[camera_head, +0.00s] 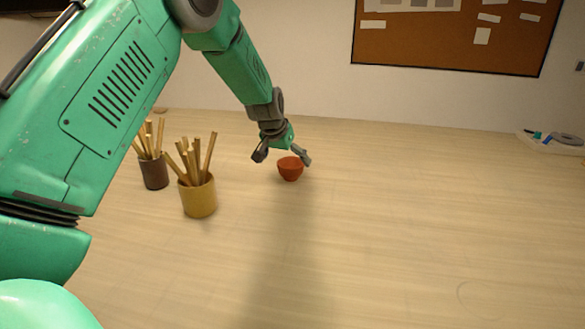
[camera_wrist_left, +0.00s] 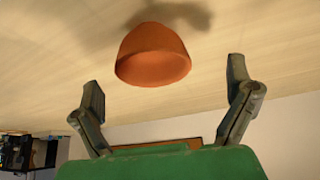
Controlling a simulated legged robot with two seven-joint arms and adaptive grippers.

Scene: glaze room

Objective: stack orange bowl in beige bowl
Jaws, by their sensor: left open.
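The orange bowl (camera_head: 290,170) stands upright on the table in the head view, near the middle. It also shows in the left wrist view (camera_wrist_left: 153,54), where the picture is upside down. My left gripper (camera_head: 283,158) is open at the bowl, with its fingers apart. In the left wrist view my left gripper (camera_wrist_left: 166,98) has its two fingertips spread wider than the bowl, and nothing is between them. I cannot tell whether a finger touches the bowl. No beige bowl shows in either view. My right gripper is not in view.
A yellow cup (camera_head: 198,197) and a dark brown cup (camera_head: 154,172), both holding wooden sticks, stand left of the bowl. A white tray (camera_head: 550,145) with small items sits at the far right. The table (camera_head: 400,230) is clear at the front and right.

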